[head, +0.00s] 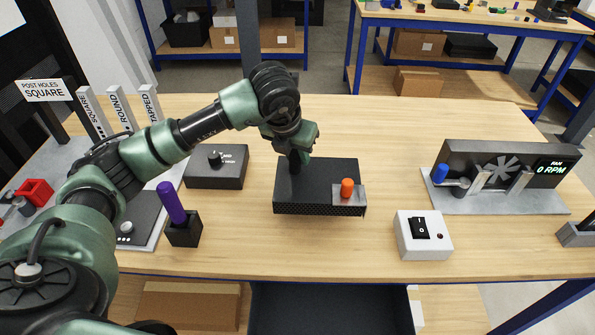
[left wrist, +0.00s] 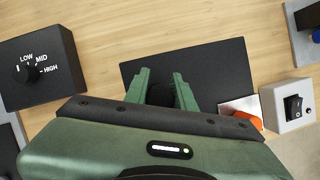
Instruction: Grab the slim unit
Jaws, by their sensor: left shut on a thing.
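The slim unit (head: 318,183) is a flat black box with a perforated front edge, lying on the wooden table in the middle of the head view. A small grey plate with an orange knob (head: 347,187) sits at its front right corner. My left gripper (head: 295,162) reaches down onto the unit's upper left part. In the left wrist view its two green fingers (left wrist: 163,84) stand over the unit (left wrist: 215,68), shut on a dark part of it between them. The exact grip is partly hidden by the fingers. My right gripper is not in view.
A black dial box (head: 216,167) and a purple-handled holder (head: 183,228) stand left of the unit. A white switch box (head: 423,236) and a fan rig reading 0 RPM (head: 500,175) stand to the right. Bare table lies behind the unit.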

